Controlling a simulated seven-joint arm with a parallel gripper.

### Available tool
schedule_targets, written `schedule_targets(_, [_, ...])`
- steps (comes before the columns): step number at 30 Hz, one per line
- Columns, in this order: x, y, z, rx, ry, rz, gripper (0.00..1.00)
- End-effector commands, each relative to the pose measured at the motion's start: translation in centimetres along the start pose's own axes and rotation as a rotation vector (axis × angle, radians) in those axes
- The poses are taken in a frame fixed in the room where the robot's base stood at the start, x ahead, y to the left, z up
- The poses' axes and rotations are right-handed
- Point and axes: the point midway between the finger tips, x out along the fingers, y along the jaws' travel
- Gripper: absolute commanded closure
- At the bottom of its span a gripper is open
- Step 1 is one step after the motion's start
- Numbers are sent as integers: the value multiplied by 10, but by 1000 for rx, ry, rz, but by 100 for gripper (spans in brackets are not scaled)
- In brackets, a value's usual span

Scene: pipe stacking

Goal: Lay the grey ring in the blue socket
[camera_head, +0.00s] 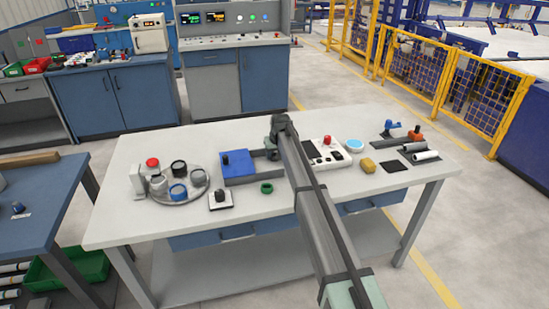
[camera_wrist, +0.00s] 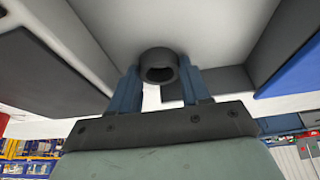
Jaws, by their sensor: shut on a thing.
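My gripper (camera_wrist: 160,82) has its two blue fingers on either side of a dark grey ring (camera_wrist: 157,57) and is shut on it. The ring's round opening faces the wrist camera. In the head view my gripper (camera_head: 272,150) is above the back middle of the table, at the right end of a blue box; the ring cannot be made out there. I cannot tell for sure whether this is the blue socket.
The blue box (camera_head: 238,166), a white block with a black knob (camera_head: 220,200) and a green ring (camera_head: 267,188) lie between tray and arm. A white control panel (camera_head: 325,152) is right of the arm.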

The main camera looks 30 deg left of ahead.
Motion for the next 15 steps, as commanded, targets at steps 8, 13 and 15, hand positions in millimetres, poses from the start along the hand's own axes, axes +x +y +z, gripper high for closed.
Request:
schedule_targets(8, [-11,0,-5,0,2,0,86])
schedule_targets(13, [-36,0,-16,0,2,0,86])
schedule_targets(15, [-48,0,-21,0,3,0,86])
